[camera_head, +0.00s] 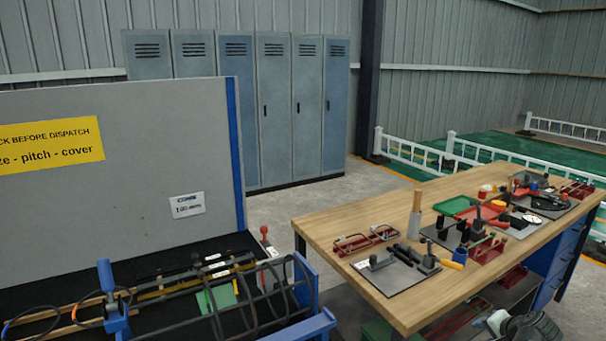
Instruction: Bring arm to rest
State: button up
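My gripper is not in view. A dark rounded shape with a pale part (520,328) shows at the bottom right edge, in front of the wooden bench. It is cut off by the frame, and I cannot tell whether it is part of my arm. The rebar cage (250,308) lies at the lower left, with dark hoops around long bars, on a black surface with a blue frame. A blue clamp-like stand (112,300) stands at its left part.
A wooden workbench (335,228) on the right holds tools, red racks and grey plates. A grey board (130,190) with a yellow sign (50,145) stands behind the cage. Lockers (236,110) and white railings (410,154) are farther back. Open floor (275,212) shows between board and bench.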

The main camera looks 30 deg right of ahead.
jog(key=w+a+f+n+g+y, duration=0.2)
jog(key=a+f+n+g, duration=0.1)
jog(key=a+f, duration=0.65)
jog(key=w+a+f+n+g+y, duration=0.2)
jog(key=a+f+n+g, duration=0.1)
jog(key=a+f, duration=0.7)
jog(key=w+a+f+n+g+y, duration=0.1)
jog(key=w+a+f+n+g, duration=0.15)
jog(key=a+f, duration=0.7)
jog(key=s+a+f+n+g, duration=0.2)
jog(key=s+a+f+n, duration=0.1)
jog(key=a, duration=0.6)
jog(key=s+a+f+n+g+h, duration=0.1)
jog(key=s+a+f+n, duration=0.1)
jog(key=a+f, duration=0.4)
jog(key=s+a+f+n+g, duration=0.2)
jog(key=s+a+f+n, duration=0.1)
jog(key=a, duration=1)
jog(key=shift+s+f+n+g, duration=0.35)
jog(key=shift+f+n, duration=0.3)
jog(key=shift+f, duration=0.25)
